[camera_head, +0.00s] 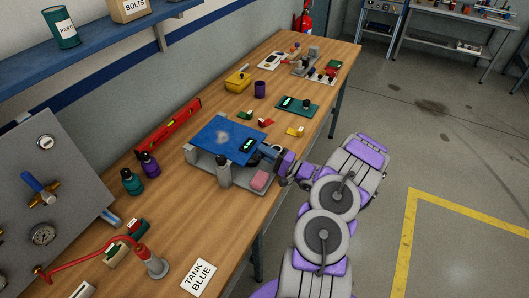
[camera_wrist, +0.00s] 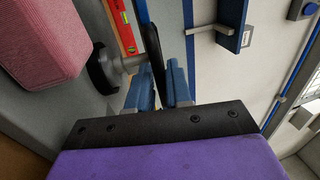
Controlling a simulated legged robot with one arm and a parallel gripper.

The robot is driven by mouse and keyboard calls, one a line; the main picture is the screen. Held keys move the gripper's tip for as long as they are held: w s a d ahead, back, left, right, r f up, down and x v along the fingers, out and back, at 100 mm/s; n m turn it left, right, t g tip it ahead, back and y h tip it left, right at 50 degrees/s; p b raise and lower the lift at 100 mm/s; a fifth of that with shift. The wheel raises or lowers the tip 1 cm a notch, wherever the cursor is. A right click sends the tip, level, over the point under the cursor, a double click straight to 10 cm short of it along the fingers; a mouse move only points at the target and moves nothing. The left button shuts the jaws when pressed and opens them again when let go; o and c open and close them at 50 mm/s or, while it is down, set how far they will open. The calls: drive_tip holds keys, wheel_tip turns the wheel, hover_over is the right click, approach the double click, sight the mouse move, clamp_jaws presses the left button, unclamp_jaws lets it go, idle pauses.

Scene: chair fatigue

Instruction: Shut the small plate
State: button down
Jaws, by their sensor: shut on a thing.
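A grey rig on the bench (camera_head: 207,168) has a blue plate (camera_head: 215,133) on top with a pale worn patch. A small dark plate with green markings (camera_head: 248,145) lies at its right edge. My gripper (camera_head: 265,151) reaches in from the right at this edge. In the wrist view, the blue fingers of my gripper (camera_wrist: 161,82) are shut on a thin dark plate (camera_wrist: 152,45), seen edge-on. A black round knob on a metal shaft (camera_wrist: 102,68) is beside it. A pink block (camera_head: 260,181) sits at the rig's front corner and looms close in the wrist view (camera_wrist: 38,38).
A grey gauge panel (camera_head: 45,180) stands at left. The floor on the right is clear.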

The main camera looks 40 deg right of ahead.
drive_tip(key=shift+r, duration=0.4)
idle(0.3)
drive_tip(key=c, duration=1.3)
unclamp_jaws()
drive_tip(key=shift+a, duration=0.1)
drive_tip(key=shift+o, duration=0.2)
drive_tip(key=p+v, duration=0.2)
drive_tip(key=v, duration=1.5)
drive_tip(key=shift+s+d+r, duration=0.2)
drive_tip(key=shift+d, duration=0.05)
